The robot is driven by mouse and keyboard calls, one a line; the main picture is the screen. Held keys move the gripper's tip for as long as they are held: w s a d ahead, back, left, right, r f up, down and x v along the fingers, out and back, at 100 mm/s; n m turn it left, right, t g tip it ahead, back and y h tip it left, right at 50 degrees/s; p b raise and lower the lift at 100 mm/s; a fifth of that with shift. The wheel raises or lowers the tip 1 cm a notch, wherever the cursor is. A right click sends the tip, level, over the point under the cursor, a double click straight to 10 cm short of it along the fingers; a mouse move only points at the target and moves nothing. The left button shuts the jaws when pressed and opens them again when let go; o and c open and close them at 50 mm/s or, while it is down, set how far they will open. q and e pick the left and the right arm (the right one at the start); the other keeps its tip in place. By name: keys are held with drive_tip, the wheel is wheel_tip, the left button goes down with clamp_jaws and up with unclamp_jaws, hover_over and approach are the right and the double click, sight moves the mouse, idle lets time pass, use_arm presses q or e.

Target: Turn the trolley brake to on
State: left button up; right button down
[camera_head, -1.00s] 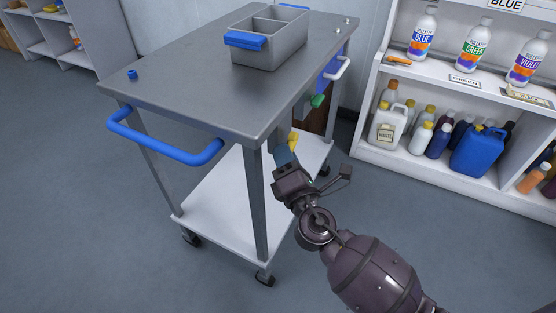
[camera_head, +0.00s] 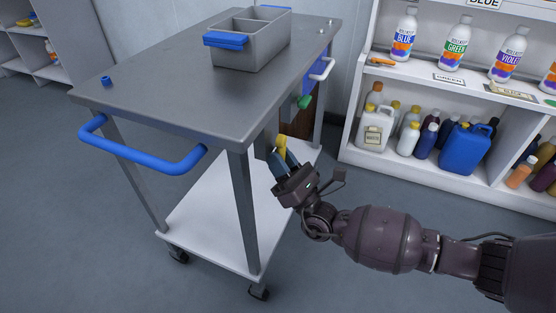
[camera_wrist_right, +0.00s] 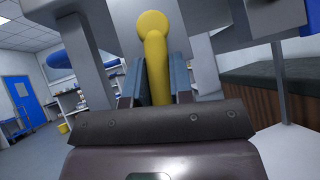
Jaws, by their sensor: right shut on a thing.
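The trolley (camera_head: 190,90) is grey with a blue push handle (camera_head: 150,160) and a white lower shelf (camera_head: 220,225). A yellow lever (camera_head: 281,143), which looks like the brake, is on its right side below the top. My right gripper (camera_head: 280,160) is at this lever with its fingers on either side of it. In the right wrist view the yellow lever (camera_wrist_right: 155,60) stands between the two fingers (camera_wrist_right: 154,88), its round end at the top. The fingers are shut on it. Any on or off marking is not readable. My left gripper is not in view.
A green part (camera_head: 304,102) is beyond the lever. A white shelf unit (camera_head: 400,155) with bottles stands at right.

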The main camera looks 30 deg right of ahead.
drive_tip(key=shift+w+d+n+g+y, duration=0.15)
drive_tip(key=shift+n+g+y, duration=0.2)
drive_tip(key=shift+n+y, duration=0.7)
drive_tip(key=shift+w+d+n+g+y, duration=0.15)
drive_tip(key=shift+n+g+y, duration=0.2)
drive_tip(key=shift+n+y, duration=0.7)
drive_tip(key=shift+n, duration=0.4)
drive_tip(key=c, duration=1)
unclamp_jaws()
drive_tip(key=shift+f, duration=0.1)
drive_tip(key=v, duration=1)
drive_tip(key=shift+s+d+f, duration=0.15)
drive_tip(key=shift+s+f, duration=0.05)
drive_tip(key=shift+s, duration=0.05)
drive_tip(key=shift+r, duration=0.1)
